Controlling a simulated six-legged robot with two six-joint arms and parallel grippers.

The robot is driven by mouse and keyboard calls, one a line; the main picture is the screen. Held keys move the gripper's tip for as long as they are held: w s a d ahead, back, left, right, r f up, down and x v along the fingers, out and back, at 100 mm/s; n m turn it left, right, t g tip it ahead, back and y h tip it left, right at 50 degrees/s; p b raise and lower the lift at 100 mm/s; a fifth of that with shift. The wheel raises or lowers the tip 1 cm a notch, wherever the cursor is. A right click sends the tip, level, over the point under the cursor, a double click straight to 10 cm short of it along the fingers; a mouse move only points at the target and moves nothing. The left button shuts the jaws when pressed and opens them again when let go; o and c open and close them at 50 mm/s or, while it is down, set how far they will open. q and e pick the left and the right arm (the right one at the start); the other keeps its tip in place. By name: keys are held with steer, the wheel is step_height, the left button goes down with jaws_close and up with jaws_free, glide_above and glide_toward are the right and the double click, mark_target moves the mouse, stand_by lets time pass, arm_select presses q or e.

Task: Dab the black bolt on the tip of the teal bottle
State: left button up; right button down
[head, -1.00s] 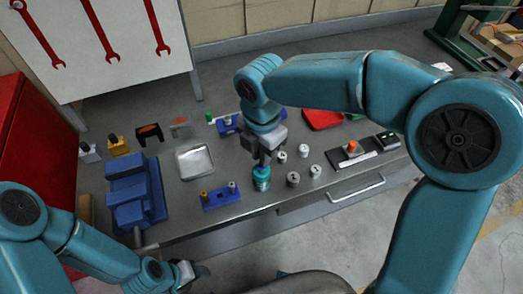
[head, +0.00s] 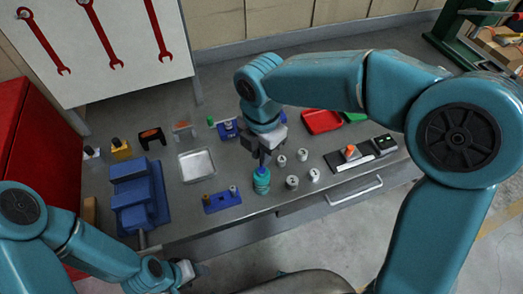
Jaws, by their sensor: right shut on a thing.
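The teal bottle (head: 261,182) stands upright near the front edge of the grey workbench. My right gripper (head: 264,159) points down directly above it, its fingertips close to the bottle's tip. The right gripper is shut on a small dark thing, which I take to be the black bolt; it is mostly hidden between the dark fingers. I cannot tell whether it touches the tip. My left gripper (head: 188,272) is low at the left, in front of the bench and away from the bottle; its fingers are too small to read.
A blue vise (head: 138,195), a metal tray (head: 197,165) and a blue block with two pegs (head: 221,201) are left of the bottle. Several grey cylinders (head: 292,182) stand close on its right. A red tray (head: 321,121) lies behind them.

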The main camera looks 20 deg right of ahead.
steer(key=shift+r+p, duration=1.75)
steer(key=shift+r, duration=0.6)
arm_select(q)
step_height(320, 180, up, 4)
steer(key=shift+r, duration=0.1)
arm_select(e)
steer(key=shift+f, duration=0.1)
arm_select(q)
step_height(320, 180, down, 3)
steer(key=b, duration=0.3)
arm_select(e)
steer(key=w+d+f+m, duration=0.1)
steer(key=d+f+m, duration=0.2)
steer(key=m, duration=0.9)
steer(key=w+d+f+m, duration=0.2)
steer(key=d+f+m, duration=0.2)
steer(key=f+m, duration=0.3)
steer(key=m, duration=0.4)
steer(key=shift+f+m, duration=0.15)
steer(key=shift+m, duration=0.25)
